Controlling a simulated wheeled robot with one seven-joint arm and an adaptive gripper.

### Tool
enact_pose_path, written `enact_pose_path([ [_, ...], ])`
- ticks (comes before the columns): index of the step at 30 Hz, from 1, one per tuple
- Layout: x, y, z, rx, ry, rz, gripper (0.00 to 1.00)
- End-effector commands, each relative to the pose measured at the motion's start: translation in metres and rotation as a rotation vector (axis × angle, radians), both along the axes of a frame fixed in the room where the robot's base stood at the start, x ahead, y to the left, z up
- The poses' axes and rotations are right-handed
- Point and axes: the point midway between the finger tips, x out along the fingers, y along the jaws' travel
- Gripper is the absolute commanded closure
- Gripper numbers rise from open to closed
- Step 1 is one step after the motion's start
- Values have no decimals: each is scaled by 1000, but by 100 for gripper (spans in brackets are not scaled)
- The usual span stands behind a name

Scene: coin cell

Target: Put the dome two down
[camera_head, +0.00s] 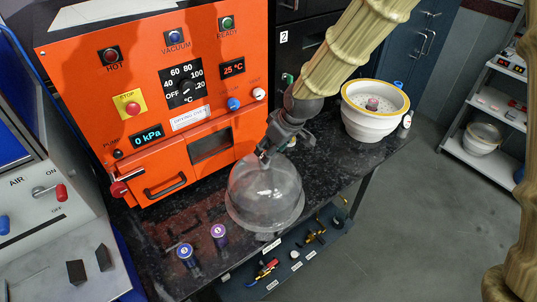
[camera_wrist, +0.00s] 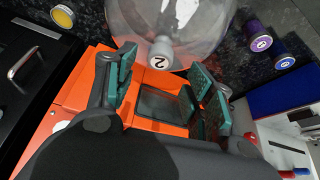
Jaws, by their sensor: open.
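The clear dome two (camera_head: 265,198) stands upright on the dark speckled counter in front of the orange oven, close to the counter's front edge. In the wrist view its grey knob, marked 2 (camera_wrist: 160,54), shows with part of the clear wall (camera_wrist: 195,25). My gripper (camera_head: 268,153) is at the top of the dome, by the knob. In the wrist view my gripper's green-padded fingers (camera_wrist: 162,80) are spread, with the knob between and just beyond the tips. I cannot tell whether a finger touches it. The knob is mostly hidden in the head view.
The orange drying oven (camera_head: 165,100) stands close behind. A white pot with a yellow rim (camera_head: 370,128) is to the right. A lower shelf (camera_head: 285,262) holds small parts.

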Motion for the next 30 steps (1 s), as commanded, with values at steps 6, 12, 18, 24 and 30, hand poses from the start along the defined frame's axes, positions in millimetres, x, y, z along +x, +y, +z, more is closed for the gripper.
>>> enact_pose_path([
  [6,-7,-8,25,2,-3,0,47],
  [12,-12,-14,41,1,-2,0,47],
  [18,-14,-15,47,1,-1,0,47],
  [24,-14,-15,47,0,0,0,47],
  [30,-17,-17,38,3,9,-10,47],
])
